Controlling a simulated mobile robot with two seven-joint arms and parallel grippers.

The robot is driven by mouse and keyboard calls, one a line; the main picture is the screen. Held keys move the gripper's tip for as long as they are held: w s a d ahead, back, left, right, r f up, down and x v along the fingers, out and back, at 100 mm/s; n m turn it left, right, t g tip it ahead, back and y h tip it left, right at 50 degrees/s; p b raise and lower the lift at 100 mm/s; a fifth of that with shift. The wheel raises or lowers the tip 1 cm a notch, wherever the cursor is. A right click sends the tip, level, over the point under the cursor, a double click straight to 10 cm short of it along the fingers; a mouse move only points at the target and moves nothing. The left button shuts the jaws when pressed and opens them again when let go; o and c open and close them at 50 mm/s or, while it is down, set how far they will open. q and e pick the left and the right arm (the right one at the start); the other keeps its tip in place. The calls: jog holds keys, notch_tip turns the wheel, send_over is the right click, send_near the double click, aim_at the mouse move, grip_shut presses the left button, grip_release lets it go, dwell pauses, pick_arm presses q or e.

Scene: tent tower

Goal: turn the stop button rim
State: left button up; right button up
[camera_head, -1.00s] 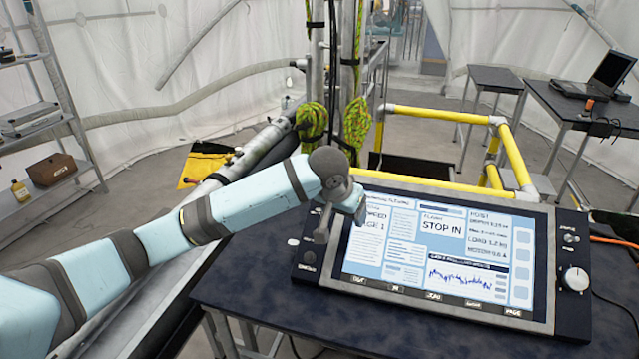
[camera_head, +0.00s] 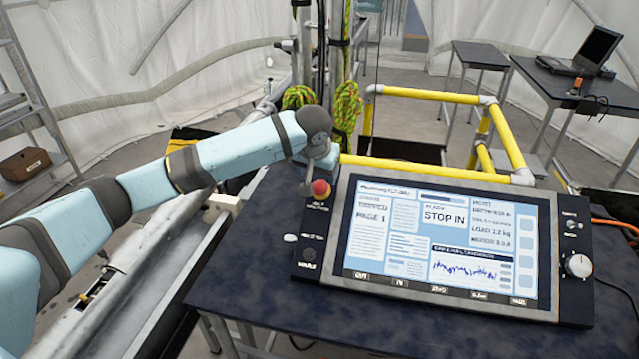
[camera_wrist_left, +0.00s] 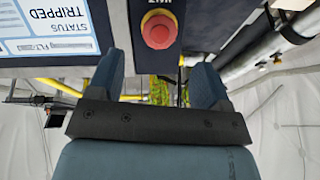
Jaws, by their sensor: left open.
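The red stop button (camera_head: 320,188) sits at the upper left of the control panel, on its dark left strip (camera_head: 310,245). In the left wrist view the round red button (camera_wrist_left: 159,30) shows whole, with its rim around it, beyond the fingertips and roughly between them. My left gripper (camera_head: 312,178) is right by the button in the head view; its two blue fingers (camera_wrist_left: 160,78) are apart with nothing between them. Whether a finger touches the rim cannot be told. The screen (camera_head: 440,240) reads "STOP IN", and "STATUS TRIPPED" shows in the wrist view. My right gripper does not show.
The panel lies on a dark table (camera_head: 400,335). A white knob (camera_head: 578,266) is at its right end. Yellow rails (camera_head: 430,95) stand behind it, and green rope coils (camera_head: 347,105) hang on a post behind my gripper. The table front is clear.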

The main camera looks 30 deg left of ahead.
aim_at(319, 186)
pick_arm(q)
jog(key=x, duration=0.7)
jog(key=shift+p, duration=0.4)
jog(key=c, duration=0.9)
